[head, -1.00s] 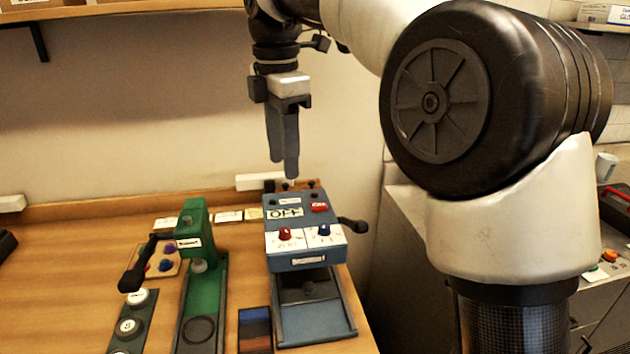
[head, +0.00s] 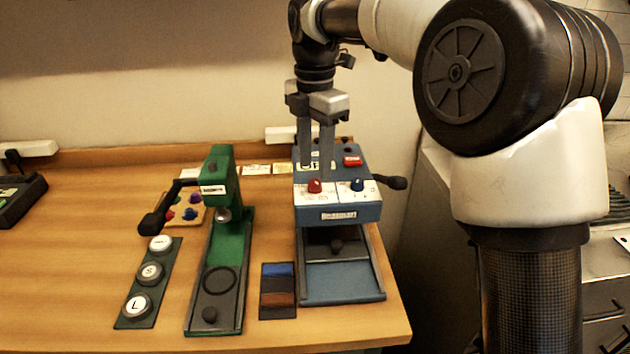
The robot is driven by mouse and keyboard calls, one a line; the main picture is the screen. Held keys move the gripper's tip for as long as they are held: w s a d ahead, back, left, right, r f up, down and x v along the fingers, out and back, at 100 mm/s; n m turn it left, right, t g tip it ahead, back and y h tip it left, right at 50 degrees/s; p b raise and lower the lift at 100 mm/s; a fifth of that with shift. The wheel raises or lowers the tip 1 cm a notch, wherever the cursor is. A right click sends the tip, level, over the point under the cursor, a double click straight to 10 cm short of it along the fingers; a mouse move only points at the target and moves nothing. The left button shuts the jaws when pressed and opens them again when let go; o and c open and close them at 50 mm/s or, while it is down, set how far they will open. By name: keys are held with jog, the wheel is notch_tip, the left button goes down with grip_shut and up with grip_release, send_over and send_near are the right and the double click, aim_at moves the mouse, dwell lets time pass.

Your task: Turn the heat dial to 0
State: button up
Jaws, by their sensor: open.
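The blue press machine (head: 345,211) stands at the right end of the wooden table. Its sloped front panel carries a red knob (head: 314,186) on the left and a blue knob (head: 357,185) on the right, each on a white scale. The scale marks are too small to read, so I cannot tell which knob is for heat or where it points. My gripper (head: 317,168) points down over the left part of the panel, just behind the red knob. Its fingers are apart with nothing between them, and they partly hide the display. I cannot tell whether they touch the panel.
A red button (head: 352,161) sits on the panel's upper right. A black lever (head: 392,182) sticks out to the right. A green press (head: 226,240) with a black handle stands left. The blue and brown swatches (head: 278,290) and round dies (head: 150,271) lie on the table.

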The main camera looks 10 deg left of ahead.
aim_at(315, 182)
jog(key=shift+f+b, duration=0.3)
jog(key=shift+f, duration=1.7)
grip_shut()
